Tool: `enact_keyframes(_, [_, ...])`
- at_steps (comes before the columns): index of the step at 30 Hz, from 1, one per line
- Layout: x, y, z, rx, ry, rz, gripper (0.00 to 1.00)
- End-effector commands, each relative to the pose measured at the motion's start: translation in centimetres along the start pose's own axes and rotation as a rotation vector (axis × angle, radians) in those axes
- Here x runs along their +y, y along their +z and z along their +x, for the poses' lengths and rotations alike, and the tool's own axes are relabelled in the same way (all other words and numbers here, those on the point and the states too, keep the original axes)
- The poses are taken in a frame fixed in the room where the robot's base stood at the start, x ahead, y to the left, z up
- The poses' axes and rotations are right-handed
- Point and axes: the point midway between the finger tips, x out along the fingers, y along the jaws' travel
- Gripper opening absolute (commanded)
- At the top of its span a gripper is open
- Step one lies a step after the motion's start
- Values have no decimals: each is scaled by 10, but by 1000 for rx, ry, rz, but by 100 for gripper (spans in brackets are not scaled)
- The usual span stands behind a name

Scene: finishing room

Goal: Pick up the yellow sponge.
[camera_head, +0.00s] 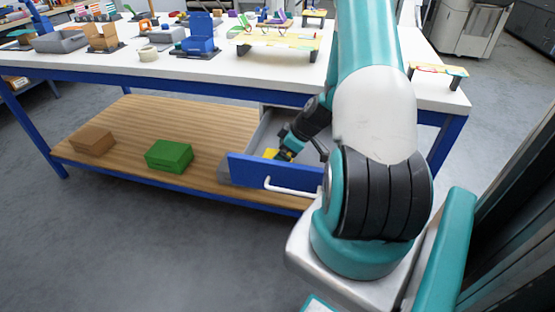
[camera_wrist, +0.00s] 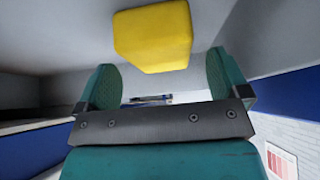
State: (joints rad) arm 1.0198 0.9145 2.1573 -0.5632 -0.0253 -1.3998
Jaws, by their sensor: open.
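The yellow sponge (camera_wrist: 152,38) lies on the grey floor of an open drawer, at the top of the wrist view. A small part of it shows in the head view (camera_head: 270,153), mostly hidden by my gripper and the drawer front. My gripper (camera_wrist: 160,85) is open, with its two teal fingers spread apart. The sponge appears ahead of the gap between the fingertips, and nothing is held. In the head view my gripper (camera_head: 285,153) reaches down into the drawer beside the sponge. Whether it touches the sponge cannot be told.
The drawer's blue front (camera_head: 250,172) has a white handle (camera_head: 292,188), and its walls rise around my gripper. The white tabletop (camera_head: 190,68) above carries several objects. A green box (camera_head: 169,156) and a brown box (camera_head: 92,140) lie on the wooden lower shelf (camera_head: 130,125).

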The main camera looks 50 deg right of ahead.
Motion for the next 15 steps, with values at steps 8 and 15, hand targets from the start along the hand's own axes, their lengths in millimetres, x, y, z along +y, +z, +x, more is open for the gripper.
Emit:
enact_keyframes(8, [-1, 1, 27, 0, 1, -1, 94])
enact_keyframes(15, [-1, 1, 27, 0, 2, 0, 80])
